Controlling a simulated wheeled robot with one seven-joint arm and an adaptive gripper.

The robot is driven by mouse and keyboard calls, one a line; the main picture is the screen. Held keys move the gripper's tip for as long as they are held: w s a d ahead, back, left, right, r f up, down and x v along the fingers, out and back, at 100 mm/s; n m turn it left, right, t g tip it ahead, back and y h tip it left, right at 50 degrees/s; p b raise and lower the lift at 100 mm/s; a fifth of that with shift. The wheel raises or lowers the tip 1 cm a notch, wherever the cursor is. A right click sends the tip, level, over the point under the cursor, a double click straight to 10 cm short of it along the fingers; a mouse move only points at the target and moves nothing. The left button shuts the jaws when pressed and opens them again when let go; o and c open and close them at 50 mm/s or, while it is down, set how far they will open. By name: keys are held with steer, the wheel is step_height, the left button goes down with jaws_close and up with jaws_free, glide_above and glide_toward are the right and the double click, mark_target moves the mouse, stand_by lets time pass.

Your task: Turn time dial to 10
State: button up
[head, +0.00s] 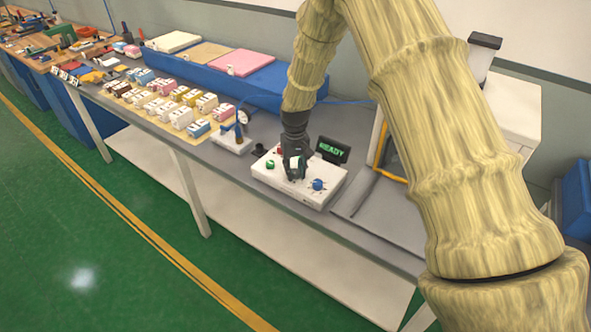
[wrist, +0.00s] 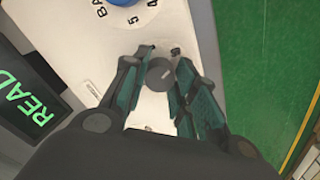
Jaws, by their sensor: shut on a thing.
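A white control box (head: 333,183) stands on the long bench in the head view. My gripper (head: 293,176) points down at the top of the box. In the wrist view its fingers (wrist: 165,58) are on both sides of a dark grey round dial (wrist: 160,75) and shut on it. A light mark shows on top of the dial. A small dark printed mark beside the dial is too small to read. A blue dial (head: 317,184) is on the same box, to the right of my gripper. Printed letters and a 5 show near it in the wrist view.
A display (head: 332,149) behind the box reads READY. A green button (head: 270,164) and a red button (head: 280,150) are left of my gripper. A gauge device (head: 232,143) and rows of small blocks (head: 180,116) stand further left.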

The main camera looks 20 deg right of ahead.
mark_target(295, 171)
steer(key=o, duration=1.1)
steer(key=shift+f, duration=0.1)
steer(key=shift+c, duration=0.2)
step_height(295, 171, up, 12)
